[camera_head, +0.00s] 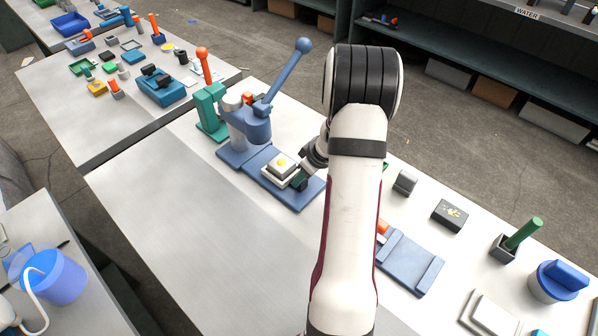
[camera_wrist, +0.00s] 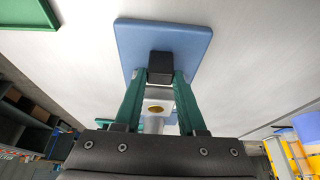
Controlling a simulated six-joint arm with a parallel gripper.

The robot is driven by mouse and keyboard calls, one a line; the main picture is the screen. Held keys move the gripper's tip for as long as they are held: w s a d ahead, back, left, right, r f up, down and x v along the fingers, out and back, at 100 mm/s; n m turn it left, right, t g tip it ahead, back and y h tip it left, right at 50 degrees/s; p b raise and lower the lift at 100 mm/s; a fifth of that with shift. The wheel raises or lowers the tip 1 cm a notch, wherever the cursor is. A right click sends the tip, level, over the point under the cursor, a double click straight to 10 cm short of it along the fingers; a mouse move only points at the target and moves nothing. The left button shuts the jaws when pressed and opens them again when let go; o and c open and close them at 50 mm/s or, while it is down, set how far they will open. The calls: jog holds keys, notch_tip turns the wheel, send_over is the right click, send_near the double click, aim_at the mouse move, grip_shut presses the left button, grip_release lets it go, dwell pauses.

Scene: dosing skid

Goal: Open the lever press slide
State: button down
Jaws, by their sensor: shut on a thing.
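The blue lever press (camera_head: 247,122) stands on the middle table, its lever with a ball end (camera_head: 303,46) raised up and to the right. Its slide (camera_head: 277,171) is a pale block with a yellow spot on top. It sits out in front of the press column on the blue base plate (camera_head: 289,200), clear of the press head. In the wrist view the slide's dark handle block (camera_wrist: 160,62) is between the green fingers of my gripper (camera_wrist: 160,82), which is shut on it. The yellow spot (camera_wrist: 155,109) shows between the fingers. My arm partly hides the gripper in the head view.
A green press-like device with an orange handle (camera_head: 205,65) stands close behind the lever press. To the right are a grey block (camera_head: 404,182), a dark box (camera_head: 449,214) and a green-handled tool (camera_head: 523,233). The table's front left is clear.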

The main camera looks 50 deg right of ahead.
jog(key=shift+c, duration=2.4)
grip_release()
jog(key=v, duration=1.6)
jog(key=shift+f, duration=0.1)
jog(key=a+r+m+g+y, duration=0.1)
jog(key=a+r, duration=0.1)
jog(key=a, duration=0.9)
jog(key=a+r+m+g+y, duration=0.1)
jog(key=a+r, duration=0.1)
jog(key=a, duration=0.8)
jog(key=s+a+f+m+g, duration=0.1)
jog(key=s+a+m+g, duration=0.1)
jog(key=s+a, duration=1)
jog(key=shift+s+a+m+g, duration=0.2)
jog(key=shift+a+m+g, duration=0.1)
jog(key=shift+a+m, duration=0.45)
